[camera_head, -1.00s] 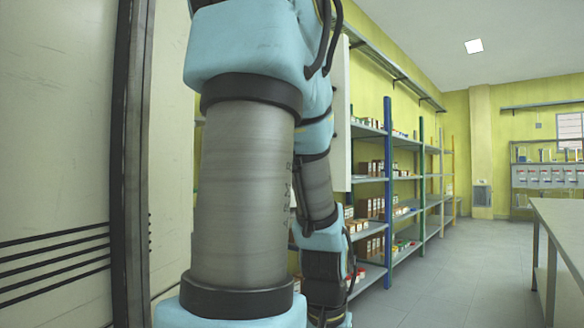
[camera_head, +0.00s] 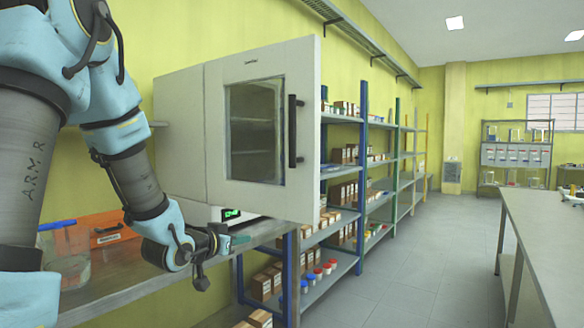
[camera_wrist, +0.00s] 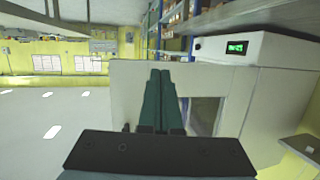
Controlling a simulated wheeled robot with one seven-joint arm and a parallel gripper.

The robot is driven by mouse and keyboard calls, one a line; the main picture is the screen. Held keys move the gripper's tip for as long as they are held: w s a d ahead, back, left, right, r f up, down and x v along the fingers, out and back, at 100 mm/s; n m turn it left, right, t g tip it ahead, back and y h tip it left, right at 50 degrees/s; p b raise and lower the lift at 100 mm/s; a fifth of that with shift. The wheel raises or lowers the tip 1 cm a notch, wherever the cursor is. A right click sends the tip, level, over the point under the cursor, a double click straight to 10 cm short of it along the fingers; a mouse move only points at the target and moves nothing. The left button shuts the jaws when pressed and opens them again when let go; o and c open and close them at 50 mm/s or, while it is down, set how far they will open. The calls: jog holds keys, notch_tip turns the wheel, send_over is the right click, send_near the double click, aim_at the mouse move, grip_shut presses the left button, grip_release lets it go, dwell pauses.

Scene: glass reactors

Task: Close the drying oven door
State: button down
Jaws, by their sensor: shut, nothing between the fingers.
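The white drying oven (camera_head: 180,135) stands on the bench along the yellow wall. Its door (camera_head: 305,75), with a dark window and a black vertical handle (camera_head: 293,131), stands open, swung out from the body with its outer face toward me. My gripper (camera_head: 238,240) is shut and empty, low on the near side of the door, below its bottom edge. In the upside-down wrist view, the shut green fingers (camera_wrist: 160,98) overlap the door (camera_wrist: 125,90); contact cannot be told. The lit green display (camera_head: 231,212) is below the door. The oven's interior front is hidden.
An orange case (camera_head: 105,230) and a clear blue-rimmed container (camera_head: 65,255) stand on the bench (camera_head: 120,278) near my arm. Shelves (camera_head: 345,195) with boxes and jars continue beyond the oven. A worktable (camera_head: 535,215) is at right. The aisle floor (camera_head: 420,265) between is clear.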

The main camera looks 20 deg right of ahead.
jog(key=s+d+r+m+h+p, duration=0.2)
jog(key=d+r+h, duration=0.25)
jog(key=r, duration=0.35)
jog(key=p, duration=0.6)
send_near(301, 195)
jog(key=shift+g+y, duration=0.25)
jog(key=shift+g, duration=0.05)
jog(key=x, duration=0.4)
jog(key=r+x, duration=0.1)
jog(key=shift+w+d, duration=0.3)
jog(key=shift+w+d+f, duration=0.15)
jog(key=shift+w+d, duration=0.1)
jog(key=shift+d, duration=0.15)
